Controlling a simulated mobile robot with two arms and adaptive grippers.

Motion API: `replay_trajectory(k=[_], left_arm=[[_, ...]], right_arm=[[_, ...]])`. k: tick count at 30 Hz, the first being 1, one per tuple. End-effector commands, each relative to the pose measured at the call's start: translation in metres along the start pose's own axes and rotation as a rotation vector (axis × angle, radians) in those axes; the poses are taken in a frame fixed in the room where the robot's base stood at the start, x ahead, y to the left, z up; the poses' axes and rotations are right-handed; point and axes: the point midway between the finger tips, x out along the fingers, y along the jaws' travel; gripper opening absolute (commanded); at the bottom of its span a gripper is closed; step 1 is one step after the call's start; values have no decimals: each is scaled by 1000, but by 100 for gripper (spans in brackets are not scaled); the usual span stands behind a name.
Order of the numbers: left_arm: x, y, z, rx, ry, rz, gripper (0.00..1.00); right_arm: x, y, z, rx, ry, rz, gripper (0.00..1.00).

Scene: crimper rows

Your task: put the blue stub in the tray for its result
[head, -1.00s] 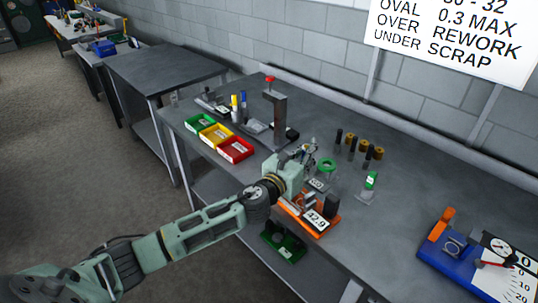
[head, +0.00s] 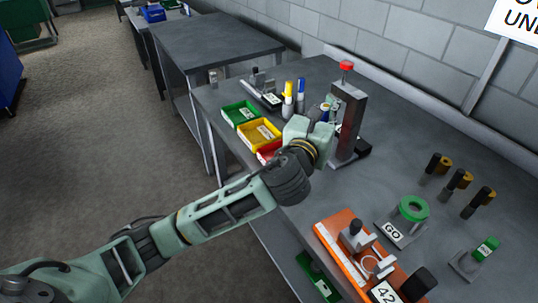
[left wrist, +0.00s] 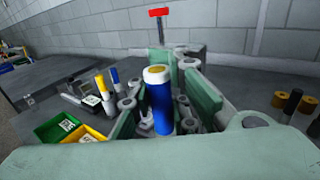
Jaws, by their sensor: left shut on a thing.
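My left gripper (head: 322,122) is shut on the blue stub (left wrist: 160,104), which has a white collar and a tan top and stands roughly upright between the fingers in the left wrist view. In the head view only a small blue bit of it shows by the fingers. The gripper is above the bench, right of the trays and in front of the dark post. The green tray (head: 229,108), yellow tray (head: 244,127) and red tray (head: 262,153) stand in a row; my wrist partly hides the red one. My right gripper is not in view.
The dark post with a red top (head: 346,105) stands close behind the gripper. Yellow and blue markers (head: 288,98) stand behind the trays. The orange gauge (head: 345,262), green ring (head: 412,209) and several dark stubs with brass ends (head: 458,183) are to the right.

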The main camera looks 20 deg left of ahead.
Motion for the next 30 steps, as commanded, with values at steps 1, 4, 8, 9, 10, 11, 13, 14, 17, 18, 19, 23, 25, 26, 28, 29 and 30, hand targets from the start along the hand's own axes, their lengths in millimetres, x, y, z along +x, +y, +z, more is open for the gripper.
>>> replay_trajectory(k=[1,4,8,9,10,11,13,14,17,18,19,23,25,26,28,29,30], left_arm=[[0,-4,-2,-9,-2,9,0],[3,-5,-3,-12,4,39,0],[5,0,-4,-9,15,70,0],[6,5,-6,-7,17,75,0],[7,9,-8,-5,18,77,0],[8,14,-11,-3,19,79,0],[10,29,-19,-2,20,80,0],[11,36,-23,-2,21,80,0],[15,59,-38,-3,21,79,0],[16,68,-43,-3,19,78,0],[17,75,-47,-3,20,79,0],[21,98,-61,-5,19,77,0],[23,106,-66,-5,17,75,0],[24,108,-67,-5,16,74,0],[24,113,-70,-6,16,74,0],[24,113,-72,-6,16,74,0],[24,114,-76,-7,17,73,0]], right_arm=[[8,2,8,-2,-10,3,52],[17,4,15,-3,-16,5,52],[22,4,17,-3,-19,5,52],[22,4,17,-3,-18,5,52],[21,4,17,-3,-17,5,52],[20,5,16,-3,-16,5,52],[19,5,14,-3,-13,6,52],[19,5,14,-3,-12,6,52],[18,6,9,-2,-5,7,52],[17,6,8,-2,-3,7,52],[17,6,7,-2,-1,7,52],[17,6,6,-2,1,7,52],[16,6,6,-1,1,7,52],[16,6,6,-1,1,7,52],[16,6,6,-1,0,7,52],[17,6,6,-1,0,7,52],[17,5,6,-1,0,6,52]])
